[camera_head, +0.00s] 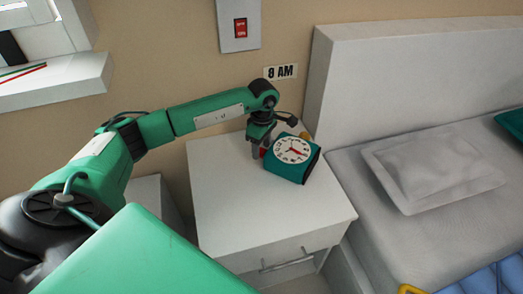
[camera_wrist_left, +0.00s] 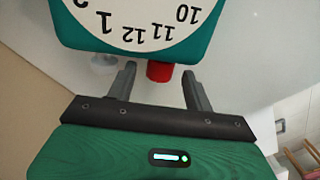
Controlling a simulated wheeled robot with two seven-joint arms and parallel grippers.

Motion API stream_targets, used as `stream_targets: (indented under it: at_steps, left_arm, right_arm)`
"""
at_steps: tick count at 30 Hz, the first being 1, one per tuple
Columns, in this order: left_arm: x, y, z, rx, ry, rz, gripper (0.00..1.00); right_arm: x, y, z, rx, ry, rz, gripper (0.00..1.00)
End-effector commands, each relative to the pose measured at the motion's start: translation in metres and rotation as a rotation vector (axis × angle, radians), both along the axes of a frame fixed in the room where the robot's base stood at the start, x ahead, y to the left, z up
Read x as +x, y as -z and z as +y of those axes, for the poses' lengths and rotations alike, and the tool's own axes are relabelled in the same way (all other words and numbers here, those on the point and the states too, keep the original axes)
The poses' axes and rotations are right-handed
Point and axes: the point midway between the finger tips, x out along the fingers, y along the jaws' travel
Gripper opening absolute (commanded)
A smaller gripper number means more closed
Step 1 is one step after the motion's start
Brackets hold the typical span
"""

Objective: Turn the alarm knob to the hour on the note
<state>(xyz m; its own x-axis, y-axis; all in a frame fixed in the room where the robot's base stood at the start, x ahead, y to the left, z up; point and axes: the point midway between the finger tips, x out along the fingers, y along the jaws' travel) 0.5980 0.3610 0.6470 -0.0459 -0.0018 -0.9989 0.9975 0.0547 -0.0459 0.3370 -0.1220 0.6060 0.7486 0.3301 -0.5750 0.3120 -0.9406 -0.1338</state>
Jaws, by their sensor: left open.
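A teal alarm clock (camera_head: 303,168) with a white face and red hands sits on the white nightstand (camera_head: 225,205). It shows upside down in the left wrist view (camera_wrist_left: 200,45). My left gripper (camera_head: 259,154) is open at that side of the clock. In the left wrist view, its fingertips (camera_wrist_left: 160,78) are on either side of the red knob, with gaps showing. The hands' exact reading is too small to tell.
A wall plate with a red switch (camera_head: 240,28) is above the nightstand. A bed with a grey pillow (camera_head: 430,165) stands at the right. A white ledge (camera_head: 55,85) is at the left. The nightstand's front top is clear.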

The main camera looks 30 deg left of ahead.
Motion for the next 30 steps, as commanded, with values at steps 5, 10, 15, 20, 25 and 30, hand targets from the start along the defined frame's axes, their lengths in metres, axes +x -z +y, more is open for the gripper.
stream_targets:
  at_steps: [5,10,15,20,25,30]
  left_arm:
    - [-0.001,0.014,0.000,-0.001,0.000,-0.001,0.52]
    - [-0.001,0.016,0.000,-0.001,0.001,-0.001,0.52]
    - [-0.001,0.016,0.000,-0.001,0.001,-0.001,0.46]
    - [-0.001,0.016,0.000,-0.001,0.001,-0.001,0.15]
    - [-0.001,0.016,0.000,-0.001,0.001,-0.002,0.07]
    - [-0.001,0.016,0.000,0.001,0.001,-0.021,0.07]
  right_arm:
    - [0.001,0.000,0.003,0.013,-0.003,-0.021,0.57]
    - [0.001,-0.001,0.004,0.015,-0.003,-0.025,0.57]
    - [0.001,-0.001,0.004,0.015,-0.003,-0.025,0.57]
    - [0.001,-0.001,0.004,0.015,-0.003,-0.025,0.57]
    - [0.001,-0.001,0.004,0.015,-0.004,-0.025,0.57]
    - [0.003,-0.001,0.006,0.023,-0.003,-0.042,0.57]
